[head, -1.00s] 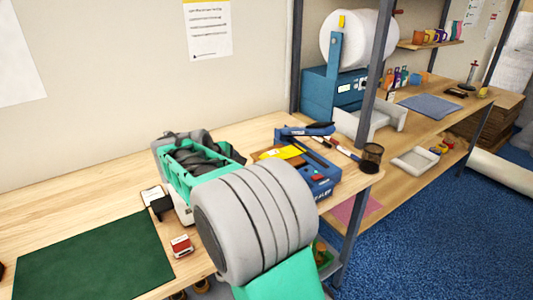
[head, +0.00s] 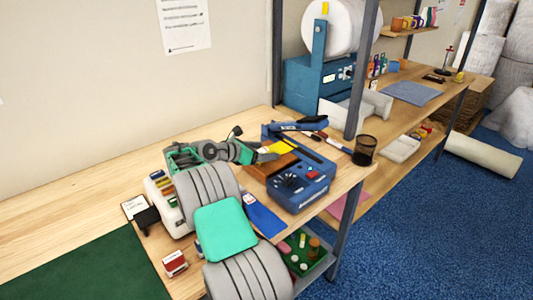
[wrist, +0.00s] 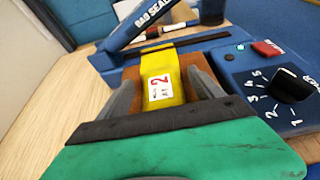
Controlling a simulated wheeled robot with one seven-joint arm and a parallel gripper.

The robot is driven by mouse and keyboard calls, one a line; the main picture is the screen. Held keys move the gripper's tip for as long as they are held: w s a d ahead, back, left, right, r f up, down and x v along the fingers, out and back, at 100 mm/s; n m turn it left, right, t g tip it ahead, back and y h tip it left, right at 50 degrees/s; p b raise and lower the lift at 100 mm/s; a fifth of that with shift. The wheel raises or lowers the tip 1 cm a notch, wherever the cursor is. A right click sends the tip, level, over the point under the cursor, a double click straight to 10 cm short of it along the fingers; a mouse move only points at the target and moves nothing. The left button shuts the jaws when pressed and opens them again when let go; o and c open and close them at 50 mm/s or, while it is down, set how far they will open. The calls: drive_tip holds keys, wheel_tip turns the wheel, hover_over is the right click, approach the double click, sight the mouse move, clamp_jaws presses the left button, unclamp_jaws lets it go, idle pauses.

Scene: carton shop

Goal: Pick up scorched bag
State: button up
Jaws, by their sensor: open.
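The bag is a yellow flat packet (wrist: 163,66) with a white label bearing a red "2". It lies on a brown block in front of the bar of a blue bag sealer (wrist: 238,62). I cannot make out a scorch mark. In the head view the yellow bag (head: 281,147) shows beside my gripper (head: 266,156). In the wrist view my gripper (wrist: 163,88) is open, with one grey finger on each side of the bag's near part. I cannot tell whether the fingers touch it.
The sealer (head: 303,188) has a dial and a red button. A black mesh cup (head: 366,150) stands at the bench's right edge, with pens beside it. A blue flat piece (head: 263,219) lies before the sealer. A red-and-white box (head: 175,262) and green mat (head: 75,272) are at left.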

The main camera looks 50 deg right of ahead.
drive_tip(key=shift+a, duration=0.1)
drive_tip(key=shift+c, duration=0.2)
drive_tip(key=shift+r, duration=0.1)
drive_tip(key=c, duration=1.5)
drive_tip(key=shift+o, duration=0.2)
